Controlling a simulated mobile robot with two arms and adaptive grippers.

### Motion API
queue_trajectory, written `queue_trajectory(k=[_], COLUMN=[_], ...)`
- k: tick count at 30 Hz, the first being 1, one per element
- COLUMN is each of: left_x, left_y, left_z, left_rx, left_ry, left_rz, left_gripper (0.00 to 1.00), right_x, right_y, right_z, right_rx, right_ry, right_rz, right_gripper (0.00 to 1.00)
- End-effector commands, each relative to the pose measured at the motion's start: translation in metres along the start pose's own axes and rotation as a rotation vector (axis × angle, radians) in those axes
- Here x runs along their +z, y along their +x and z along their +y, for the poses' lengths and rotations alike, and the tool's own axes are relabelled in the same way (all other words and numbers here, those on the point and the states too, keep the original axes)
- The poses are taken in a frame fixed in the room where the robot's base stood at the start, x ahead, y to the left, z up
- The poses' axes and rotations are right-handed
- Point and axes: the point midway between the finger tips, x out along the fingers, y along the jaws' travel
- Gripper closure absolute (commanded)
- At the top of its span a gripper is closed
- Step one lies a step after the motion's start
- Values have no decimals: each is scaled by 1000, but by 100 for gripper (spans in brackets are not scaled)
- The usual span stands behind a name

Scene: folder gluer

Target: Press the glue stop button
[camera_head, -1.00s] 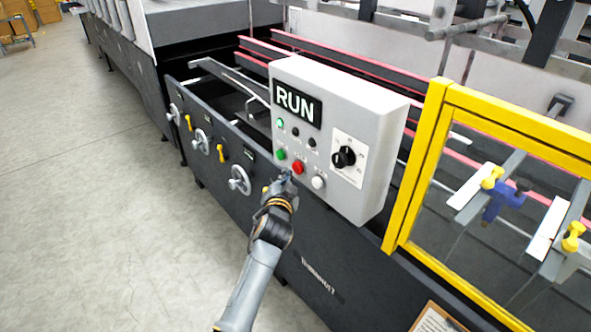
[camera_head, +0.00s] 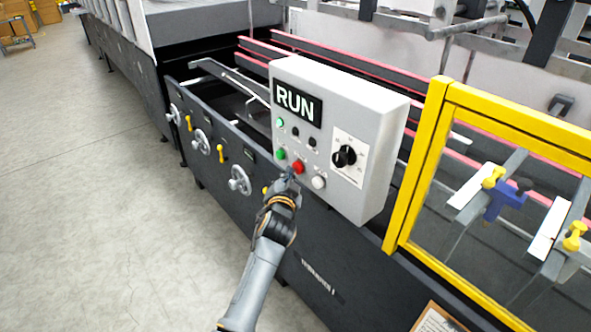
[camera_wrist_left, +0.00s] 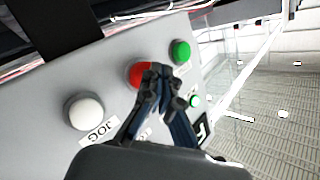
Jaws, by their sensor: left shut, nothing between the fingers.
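A grey control box (camera_head: 370,118) with a display reading RUN (camera_head: 297,103) stands on the machine. Its lower row holds a green button (camera_head: 281,154), a red button (camera_head: 299,168) and a white button (camera_head: 319,183). My left gripper (camera_head: 289,174) is shut and empty, its tips right at the red button, just below it in the head view. In the left wrist view the fingertips (camera_wrist_left: 160,75) cover part of the red button (camera_wrist_left: 138,73). I cannot tell whether they touch it. The white button (camera_wrist_left: 86,112) there is labelled JOG. My right gripper is not in view.
A black rotary knob (camera_head: 344,157) sits right of the buttons. A yellow-framed guard (camera_head: 419,165) stands to the right of the box. Handwheels (camera_head: 240,180) and yellow levers line the machine's side. The floor (camera_head: 100,200) at left is clear.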

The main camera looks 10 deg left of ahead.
Motion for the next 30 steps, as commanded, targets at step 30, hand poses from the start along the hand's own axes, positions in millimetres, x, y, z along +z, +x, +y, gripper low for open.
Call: queue_trajectory(k=[30], left_x=[-6], left_y=[8], left_z=[5], left_rx=[0], left_ry=[0], left_rz=[0], left_gripper=[100], right_x=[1], right_y=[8], right_z=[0], right_rx=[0], right_ry=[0], right_rz=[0], right_gripper=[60])
